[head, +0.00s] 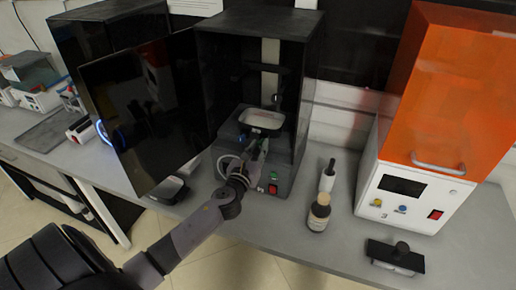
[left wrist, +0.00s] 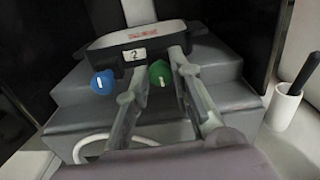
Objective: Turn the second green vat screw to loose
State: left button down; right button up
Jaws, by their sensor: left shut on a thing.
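The green vat screw (left wrist: 160,73) shows in the left wrist view on the front of the dark vat (left wrist: 140,37), beside a label marked 2 (left wrist: 134,54). A blue screw (left wrist: 103,82) sits to its left. My left gripper (left wrist: 161,68) has its fingertips on either side of the green screw and is shut on it. In the head view my left gripper (head: 259,148) reaches into the open black printer (head: 290,155), just below the pale vat tray (head: 262,119). My right gripper is out of view.
The printer's dark door (head: 145,110) stands open to the left of my arm. A brown-and-white bottle (head: 319,212) and a white holder (head: 327,178) stand to the right. An orange-lidded machine (head: 440,100) and a black-topped tool (head: 398,254) are farther right.

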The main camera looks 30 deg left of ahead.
pick_arm(q)
jog(key=n, duration=0.4)
jog(key=shift+n+b, duration=0.3)
jog(key=shift+b, duration=0.05)
jog(key=n, duration=0.8)
jog(key=shift+f+b, duration=0.1)
jog(key=shift+b, duration=0.2)
jog(key=n, duration=0.4)
jog(key=shift+a+n, duration=0.1)
jog(key=shift+n, duration=0.2)
jog(key=n, duration=0.3)
jog(key=shift+n+p, duration=0.35)
jog(key=shift+n, duration=0.05)
jog(key=n+p, duration=0.1)
jog(key=n, duration=0.3)
jog(key=n+p, duration=0.1)
jog(key=n, duration=0.3)
jog(key=shift+f+n, duration=0.1)
jog(key=shift+n, duration=0.3)
jog(key=shift+f+n+p, duration=0.1)
jog(key=shift+n+p, duration=0.45)
jog(key=shift+n, duration=1.35)
